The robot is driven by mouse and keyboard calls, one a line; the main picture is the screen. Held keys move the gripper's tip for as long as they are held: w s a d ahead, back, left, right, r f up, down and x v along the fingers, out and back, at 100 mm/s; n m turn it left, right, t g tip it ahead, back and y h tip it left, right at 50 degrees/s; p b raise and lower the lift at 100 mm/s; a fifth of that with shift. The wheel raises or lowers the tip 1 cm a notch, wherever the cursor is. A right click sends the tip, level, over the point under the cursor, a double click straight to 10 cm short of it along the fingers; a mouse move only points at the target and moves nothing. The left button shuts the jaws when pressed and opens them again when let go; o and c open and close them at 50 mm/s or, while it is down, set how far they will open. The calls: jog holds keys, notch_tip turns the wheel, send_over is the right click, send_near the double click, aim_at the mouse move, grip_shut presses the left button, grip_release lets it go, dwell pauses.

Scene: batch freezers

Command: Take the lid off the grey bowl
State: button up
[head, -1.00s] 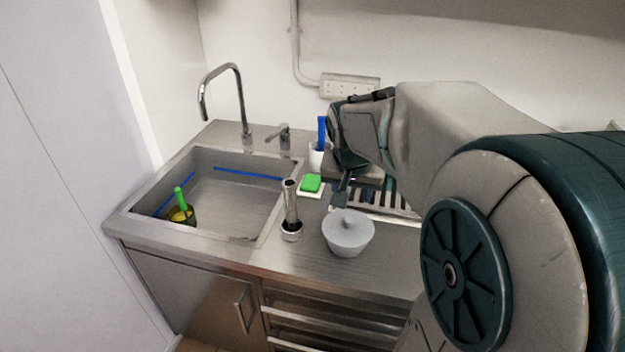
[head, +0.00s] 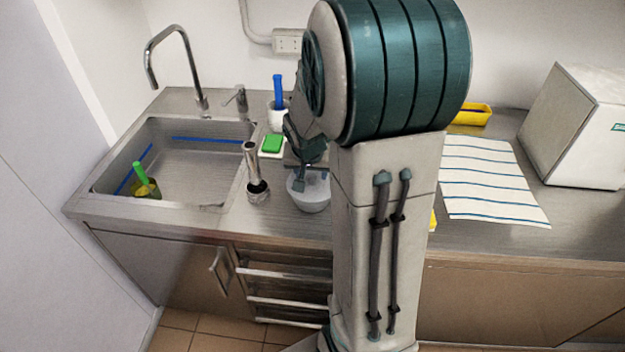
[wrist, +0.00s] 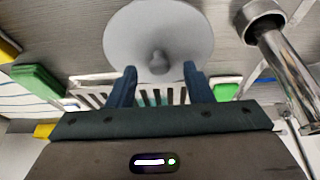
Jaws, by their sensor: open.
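The grey bowl (head: 312,198) stands on the steel counter right of the sink, partly hidden by my arm in the head view. In the wrist view its round, pale grey lid (wrist: 135,38) fills the top middle, with a small knob (wrist: 159,62) standing up from it. The lid appears seated on the bowl. My gripper (wrist: 160,78) is open, with one dark finger on each side of the knob's line and nothing between them. In the head view my gripper (head: 301,180) is at the bowl, partly in front of it. I cannot tell whether it touches the lid.
A metal cylinder tool (head: 252,168) stands upright close left of the bowl. A green sponge (head: 272,143) and a white cup with a blue handle (head: 278,115) are behind. The sink (head: 185,160) is left. A striped cloth (head: 490,180) and white box (head: 580,125) are right.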

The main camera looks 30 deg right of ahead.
jog(key=shift+w+d+f, duration=0.2)
jog(key=shift+f, duration=0.45)
grip_shut()
jog(key=shift+r, duration=0.1)
